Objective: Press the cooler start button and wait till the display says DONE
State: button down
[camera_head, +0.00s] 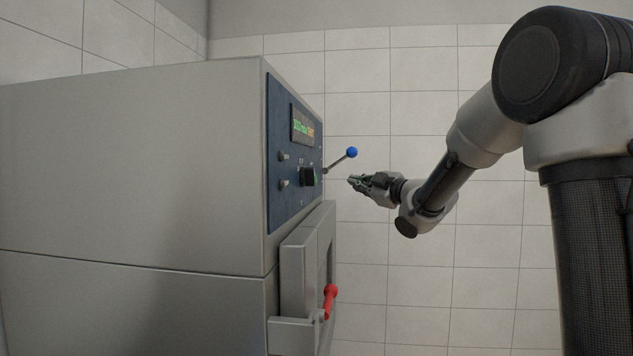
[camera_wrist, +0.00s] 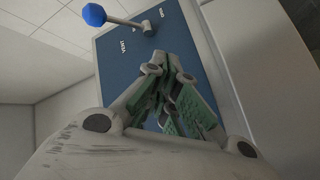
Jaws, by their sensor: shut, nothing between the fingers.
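The blue control panel (camera_head: 285,205) is on the side of a grey steel oven unit. Its small display (camera_head: 302,126) shows green and orange text, too small and slanted to read surely. Below it are a black knob (camera_head: 307,176) and small switches (camera_head: 284,184). I cannot tell which control is the cooler start button. My gripper (camera_head: 353,181) is shut and empty, to the right of the panel and apart from it in the head view. In the wrist view my fingertips (camera_wrist: 174,66) point at the panel (camera_wrist: 120,72) and hide part of it.
A lever with a blue ball (camera_head: 351,152) sticks out of the panel, just above and left of my gripper. The ball also shows in the wrist view (camera_wrist: 94,14). Below is an oven door (camera_head: 298,262) with a red handle (camera_head: 330,298). A tiled wall stands behind.

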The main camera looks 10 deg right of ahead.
jog(key=w+a, duration=0.2)
jog(key=a, duration=0.5)
jog(key=shift+w, duration=0.15)
jog(key=shift+a, duration=0.15)
dwell(1.2)
jog(key=shift+w+a, duration=0.1)
jog(key=shift+a, duration=0.15)
jog(key=shift+w+a, duration=0.15)
jog(key=shift+a, duration=0.35)
dwell(0.7)
jog(key=shift+d, duration=0.15)
jog(key=shift+s+d, duration=0.3)
jog(key=shift+d, duration=0.4)
jog(key=shift+d, duration=0.1)
jog(key=d, duration=0.1)
jog(key=s+d, duration=0.1)
jog(key=d, duration=0.2)
jog(key=shift+s+d, duration=0.25)
jog(key=shift+d, duration=0.05)
